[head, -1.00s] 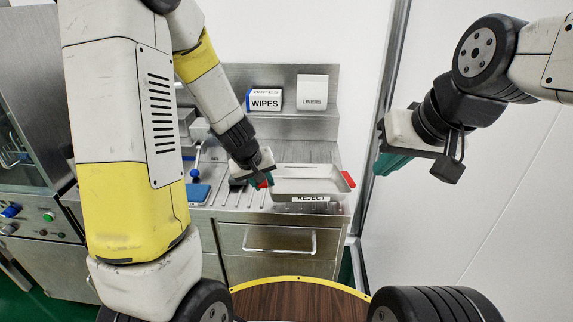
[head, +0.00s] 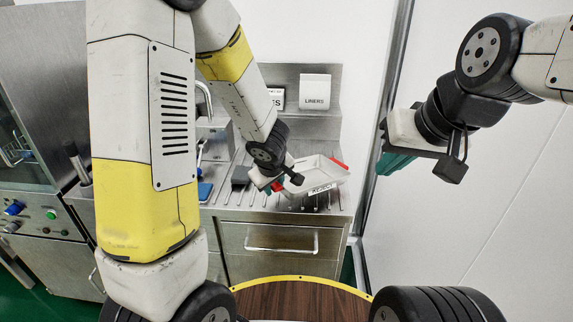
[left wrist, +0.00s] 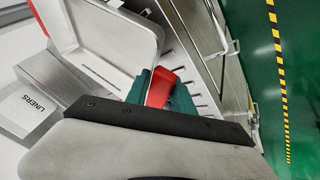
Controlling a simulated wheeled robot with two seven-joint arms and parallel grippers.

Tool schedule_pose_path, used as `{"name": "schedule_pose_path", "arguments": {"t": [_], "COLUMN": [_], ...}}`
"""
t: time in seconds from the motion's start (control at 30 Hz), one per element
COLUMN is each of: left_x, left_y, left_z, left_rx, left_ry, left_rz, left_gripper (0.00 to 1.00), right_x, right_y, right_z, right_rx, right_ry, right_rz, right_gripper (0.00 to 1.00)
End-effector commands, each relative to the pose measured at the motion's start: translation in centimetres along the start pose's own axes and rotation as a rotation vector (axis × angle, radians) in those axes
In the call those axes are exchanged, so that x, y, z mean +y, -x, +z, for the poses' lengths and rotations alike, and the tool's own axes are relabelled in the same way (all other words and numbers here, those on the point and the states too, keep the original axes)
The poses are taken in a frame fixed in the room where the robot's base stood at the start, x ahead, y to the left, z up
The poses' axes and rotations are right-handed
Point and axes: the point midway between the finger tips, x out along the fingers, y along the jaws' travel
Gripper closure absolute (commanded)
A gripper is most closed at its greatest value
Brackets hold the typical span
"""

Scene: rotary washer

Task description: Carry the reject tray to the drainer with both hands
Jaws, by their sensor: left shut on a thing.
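The reject tray (head: 322,170) is a shallow pale tray with red end handles and a REJECT label on its front wall. It sits over the ribbed steel drainer surface (head: 285,206), turned and tilted with its right end higher in the head view. My left gripper (head: 272,187) is shut on the tray's left red handle, which shows between the teal fingers in the left wrist view (left wrist: 160,88). Whether the tray touches the surface is unclear. My right gripper (head: 390,164) is in the air right of the tray, apart from it; its finger gap is not visible.
A LINERS box (head: 315,91) stands on the back shelf beside a partly hidden wipes box (head: 277,98). A tap (head: 205,100) is behind my left arm. A drawer handle (head: 281,250) sticks out below the counter. A white wall bounds the right side.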

Motion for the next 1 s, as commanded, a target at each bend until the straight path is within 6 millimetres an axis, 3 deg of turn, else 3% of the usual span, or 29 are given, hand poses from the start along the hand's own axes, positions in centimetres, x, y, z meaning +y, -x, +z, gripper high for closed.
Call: {"name": "schedule_pose_path", "arguments": {"t": [0.27, 0.6, 0.8, 1.0], "left_x": [-1.8, -7.4, -9.2, -9.2], "left_y": [1.2, 4.6, 5.8, 5.8], "left_z": [2.5, 5.7, 6.5, 6.5], "left_rx": [0.12, 0.286, 0.328, 0.329], "left_ry": [0.298, 0.685, 0.785, 0.789], "left_rz": [-0.11, -0.259, -0.299, -0.301], "left_gripper": [1.0, 1.0, 1.0, 1.0], "right_x": [0.0, 0.0, 0.0, 0.0], "right_y": [0.0, 0.0, 0.0, 0.0], "right_z": [0.0, 0.0, 0.0, 0.0], "right_rx": [0.0, 0.0, 0.0, 0.0], "right_ry": [0.0, 0.0, 0.0, 0.0], "right_rz": [0.0, 0.0, 0.0, 0.0], "right_gripper": [1.0, 1.0, 1.0, 1.0]}}
